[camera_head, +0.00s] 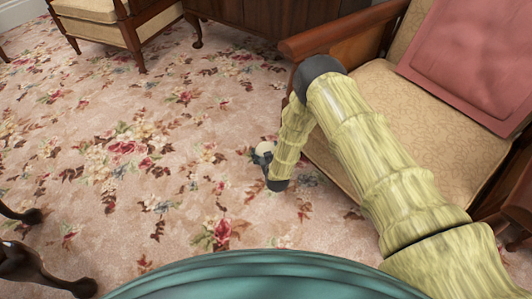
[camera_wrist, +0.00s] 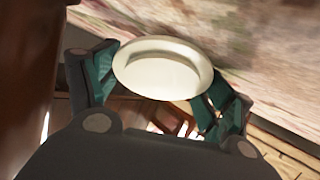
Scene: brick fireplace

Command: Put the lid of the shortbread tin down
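A round, cream-coloured piece with a raised rim, which looks like the lid (camera_wrist: 163,72), sits between the fingers of my gripper (camera_wrist: 165,88) in the wrist view. The green finger pads press against it from both sides. In the head view, my gripper (camera_head: 262,158) is low in front of the armchair, and a small pale part of the lid (camera_head: 265,148) shows at its end. My arm hides part of that area. I cannot make out the rest of the shortbread tin in either view.
An armchair (camera_head: 430,125) with a pink cushion (camera_head: 478,55) stands at the right, close beside my arm. Another chair (camera_head: 112,25) and a dark wooden cabinet (camera_head: 255,18) are at the back. Dark furniture legs (camera_head: 45,268) are at lower left. The floral carpet (camera_head: 130,130) between is open.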

